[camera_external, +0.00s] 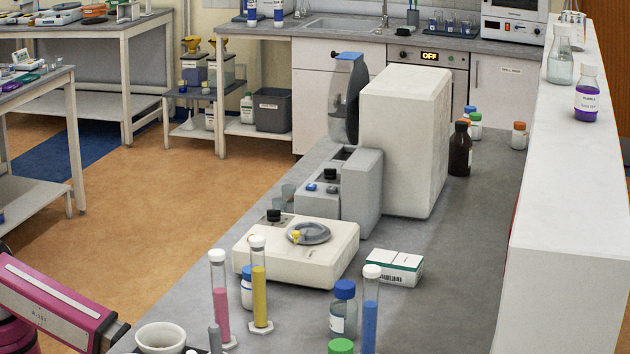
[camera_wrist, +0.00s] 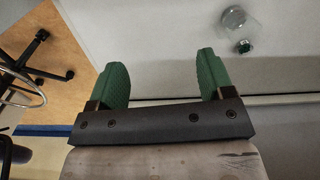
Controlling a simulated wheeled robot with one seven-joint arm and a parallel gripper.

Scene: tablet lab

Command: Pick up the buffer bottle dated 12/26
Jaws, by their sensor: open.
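Several capped bottles stand on the grey bench in the external view, and no date on any label is legible. A bottle with a blue cap and white label (camera_external: 343,312) stands at the front, beside a blue-filled tube. A smaller blue-capped bottle (camera_external: 246,292) is partly hidden behind the pink and yellow tubes. Farther back are a brown bottle (camera_external: 460,155), a green-capped bottle (camera_external: 475,130) and an orange-capped bottle (camera_external: 519,138). My gripper (camera_wrist: 163,70) is open and empty in the wrist view, its green fingers apart. It is out of the external view.
A white instrument (camera_external: 400,140), a low cream device (camera_external: 300,265) and a small box (camera_external: 394,267) stand on the bench. Tall tubes (camera_external: 259,290) crowd the front. A raised white ledge (camera_external: 560,190) runs along the right. Clear glassware (camera_wrist: 238,22) shows in the wrist view.

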